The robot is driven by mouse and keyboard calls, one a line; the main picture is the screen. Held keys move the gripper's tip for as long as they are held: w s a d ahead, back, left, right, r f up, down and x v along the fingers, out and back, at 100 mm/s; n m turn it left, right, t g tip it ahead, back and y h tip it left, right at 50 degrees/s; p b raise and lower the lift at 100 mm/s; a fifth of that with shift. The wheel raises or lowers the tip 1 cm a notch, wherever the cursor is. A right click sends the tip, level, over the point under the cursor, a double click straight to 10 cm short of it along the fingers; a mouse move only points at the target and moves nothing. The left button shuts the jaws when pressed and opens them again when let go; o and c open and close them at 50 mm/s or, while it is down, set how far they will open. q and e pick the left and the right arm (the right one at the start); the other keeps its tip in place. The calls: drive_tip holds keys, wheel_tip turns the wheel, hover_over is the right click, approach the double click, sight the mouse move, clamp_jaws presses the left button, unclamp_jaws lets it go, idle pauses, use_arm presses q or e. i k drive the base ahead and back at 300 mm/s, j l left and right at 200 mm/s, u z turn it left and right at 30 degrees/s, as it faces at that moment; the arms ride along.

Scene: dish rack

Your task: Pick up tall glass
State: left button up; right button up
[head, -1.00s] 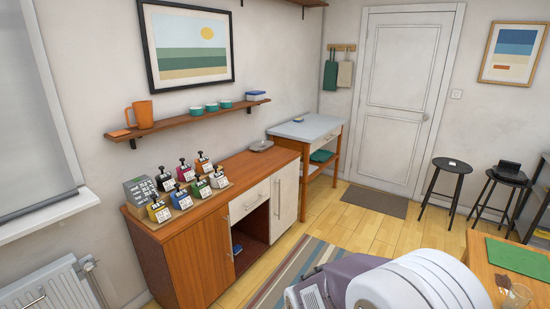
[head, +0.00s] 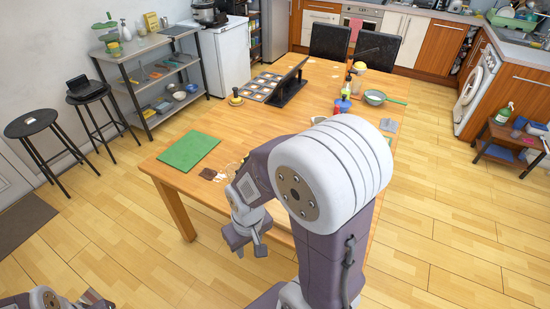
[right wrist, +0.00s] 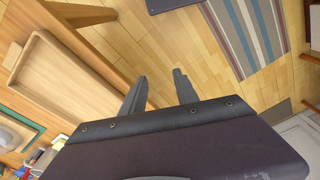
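A small clear shape that looks like a glass (head: 231,169) stands on the near part of the wooden table, partly hidden by my right arm; I cannot tell whether it is the tall glass. My right gripper (head: 249,245) is low in front of the table's near edge.
The wooden table (head: 215,120) holds a green mat (head: 188,150), a black stand (head: 289,85) and a green-handled strainer (head: 376,97). A dish rack (head: 513,20) stands on the far right counter.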

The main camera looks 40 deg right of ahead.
sight(230, 170)
drive_tip(key=i+l+z, duration=0.2)
drive_tip(key=z, duration=0.15)
drive_tip(key=i+z, duration=0.7)
drive_tip(key=i+j, duration=0.1)
drive_tip(key=j, duration=0.25)
drive_tip(key=i+j, duration=0.1)
drive_tip(key=j, duration=0.2)
